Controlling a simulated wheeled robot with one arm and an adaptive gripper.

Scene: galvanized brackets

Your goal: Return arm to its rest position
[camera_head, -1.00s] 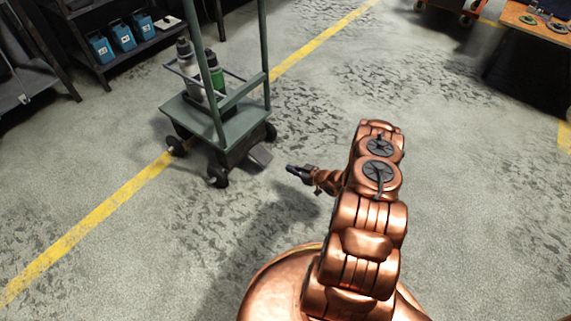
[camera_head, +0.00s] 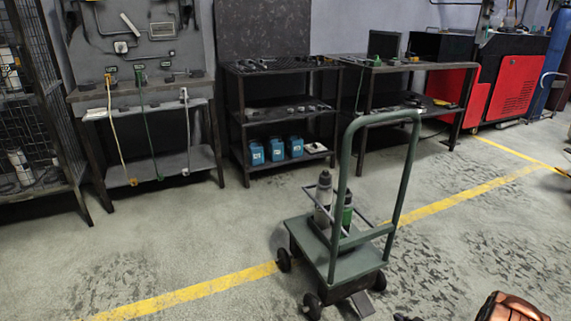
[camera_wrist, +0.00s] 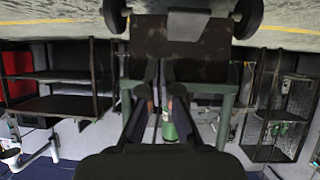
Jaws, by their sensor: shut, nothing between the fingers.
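My copper arm (camera_head: 512,308) shows only as a small piece at the bottom right edge of the head view. The dark tip of my gripper (camera_head: 405,317) just shows at the bottom edge, to the right of the green cart (camera_head: 352,262). In the upside-down wrist view my gripper (camera_wrist: 160,68) points at the cart, whose dark underside (camera_wrist: 190,42) and wheels are close in front. The fingers are shut with nothing held. Most of the arm is out of view.
The cart carries a grey bottle (camera_head: 323,190) and a green bottle (camera_head: 347,210). Shelves with blue containers (camera_head: 276,149), a workbench (camera_head: 150,100) and a red machine (camera_head: 512,85) line the wall. A yellow line (camera_head: 190,294) crosses the floor. Open floor lies at the right.

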